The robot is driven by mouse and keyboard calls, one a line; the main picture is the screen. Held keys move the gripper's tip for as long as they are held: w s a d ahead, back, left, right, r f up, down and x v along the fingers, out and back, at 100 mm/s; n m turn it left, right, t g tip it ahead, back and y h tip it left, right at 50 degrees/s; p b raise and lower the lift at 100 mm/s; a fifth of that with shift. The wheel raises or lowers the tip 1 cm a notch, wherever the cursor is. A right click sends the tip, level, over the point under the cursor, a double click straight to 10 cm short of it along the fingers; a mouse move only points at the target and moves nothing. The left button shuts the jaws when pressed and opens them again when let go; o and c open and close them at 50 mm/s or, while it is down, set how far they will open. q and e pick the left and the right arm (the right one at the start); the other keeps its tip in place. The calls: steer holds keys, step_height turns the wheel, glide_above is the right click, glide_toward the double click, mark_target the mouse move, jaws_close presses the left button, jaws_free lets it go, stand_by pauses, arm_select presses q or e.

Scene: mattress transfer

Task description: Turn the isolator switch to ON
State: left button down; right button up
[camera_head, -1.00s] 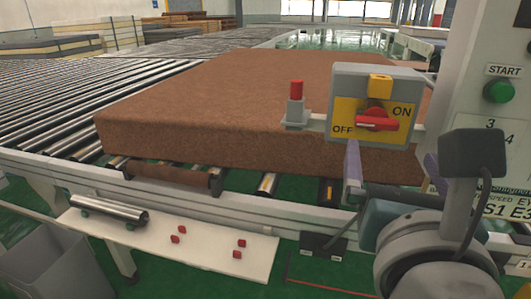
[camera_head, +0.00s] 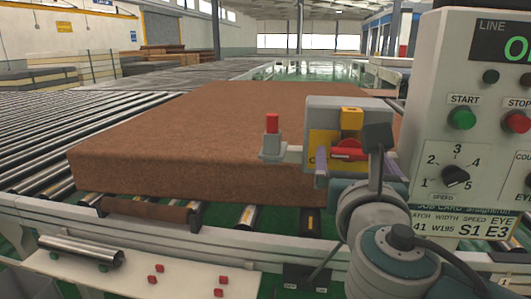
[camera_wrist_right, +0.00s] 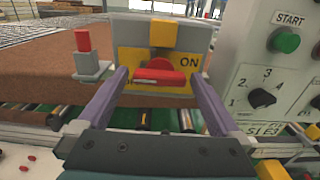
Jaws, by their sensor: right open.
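The isolator switch is a grey box (camera_head: 322,112) with a yellow plate and a red handle (camera_head: 348,151). In the right wrist view the handle (camera_wrist_right: 158,77) lies roughly level, and the ON label (camera_wrist_right: 187,65) shows at its upper right. My left gripper is not in view.
A control panel (camera_head: 425,110) with START and STOP buttons and a speed knob stands close on the right. A red-topped post (camera_head: 272,137) is left of the switch. A brown mattress (camera_head: 190,130) lies behind on the roller conveyor (camera_head: 40,125).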

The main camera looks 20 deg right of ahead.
steer(key=shift+c, duration=0.2)
steer(key=c, duration=1.2)
steer(key=shift+m, duration=0.3)
steer(key=m+b, duration=0.1)
steer(key=m, duration=0.2)
steer(key=shift+f+m, duration=0.1)
steer(key=shift+m, duration=0.3)
steer(key=m+b, duration=0.2)
steer(key=m, duration=0.2)
steer(key=m+b, duration=0.3)
steer(key=m, duration=0.2)
steer(key=shift+m, duration=0.4)
steer(key=shift+m+b, duration=0.75)
steer(key=shift+m, duration=1.25)
